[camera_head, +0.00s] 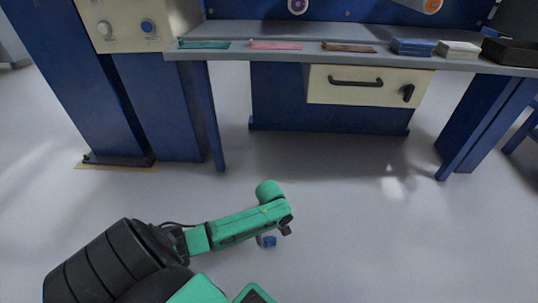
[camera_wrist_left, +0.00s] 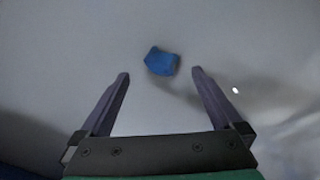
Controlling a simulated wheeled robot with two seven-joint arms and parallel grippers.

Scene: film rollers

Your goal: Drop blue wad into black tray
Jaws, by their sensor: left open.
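The blue wad (camera_head: 269,241) is a small crumpled lump on the pale floor in the head view. It also shows in the left wrist view (camera_wrist_left: 161,62), near the level of the fingertips and roughly centred between them. My left gripper (camera_wrist_left: 160,76) is open and empty, with one finger to each side of the wad and a gap on both sides. In the head view my left gripper (camera_head: 275,236) points down close to the wad and partly hides it. A black tray (camera_head: 512,51) stands at the right end of the workbench. My right gripper is not in view.
The grey bench top (camera_head: 300,56) carries a green, a pink and a brown flat piece, plus a blue stack (camera_head: 413,47) and a white stack (camera_head: 459,49). A cream drawer (camera_head: 369,86) hangs below. A blue cabinet (camera_head: 130,90) stands at left. The floor around the wad is clear.

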